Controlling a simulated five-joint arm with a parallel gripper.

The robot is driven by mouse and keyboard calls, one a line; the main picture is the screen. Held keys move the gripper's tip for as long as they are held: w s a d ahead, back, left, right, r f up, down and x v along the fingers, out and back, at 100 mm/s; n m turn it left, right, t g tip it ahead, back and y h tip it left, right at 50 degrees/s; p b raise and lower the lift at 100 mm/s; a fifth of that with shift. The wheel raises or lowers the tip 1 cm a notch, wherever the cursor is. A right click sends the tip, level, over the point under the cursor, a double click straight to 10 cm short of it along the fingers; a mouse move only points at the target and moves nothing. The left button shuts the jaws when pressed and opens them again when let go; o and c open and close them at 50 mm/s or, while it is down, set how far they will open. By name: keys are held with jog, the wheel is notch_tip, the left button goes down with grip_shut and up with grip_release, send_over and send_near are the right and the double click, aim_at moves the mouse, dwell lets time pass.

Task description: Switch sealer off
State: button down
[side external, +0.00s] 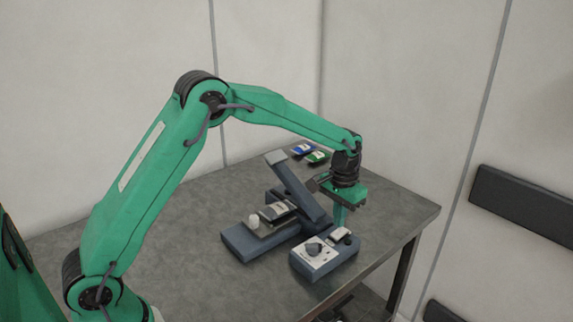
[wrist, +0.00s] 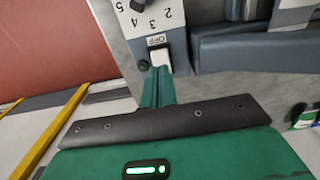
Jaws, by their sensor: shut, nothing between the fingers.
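The sealer (side external: 245,243) is a blue-grey machine on the table with its long arm (side external: 298,188) raised at a slant. Its control box (side external: 322,266) has a pale panel with a dark dial (side external: 313,247) and a white switch (side external: 340,233). In the wrist view, the white switch (wrist: 159,57) sits beside an OFF label (wrist: 157,40) and the dial numbers. My green gripper (side external: 340,218) is shut and empty, pointing down just behind the switch. In the wrist view its fingertips (wrist: 156,74) are right at the switch; I cannot tell whether they touch it.
A blue packet (side external: 301,150) and a green packet (side external: 317,157) lie at the back of the table. The grey table (side external: 185,225) is clear to the left; its right edge is near.

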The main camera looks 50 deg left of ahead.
notch_tip(320, 180, up, 11)
jog(key=s, duration=0.1)
jog(key=shift+s+r, duration=0.15)
jog(key=shift+s, duration=0.25)
jog(key=shift+s+r, duration=0.1)
jog(key=s+a+r+t, duration=0.2)
jog(key=s+r, duration=0.2)
jog(key=s, duration=0.4)
jog(key=s+a+r+t, duration=0.1)
jog(key=s+a+r, duration=0.1)
jog(key=s+r, duration=0.35)
jog(key=s+a+f+t, duration=0.1)
jog(key=s+f, duration=0.4)
jog(key=s, duration=1)
jog(key=shift+s+a+t, duration=0.15)
jog(key=shift+a+t, duration=0.05)
jog(key=shift+t, duration=0.6)
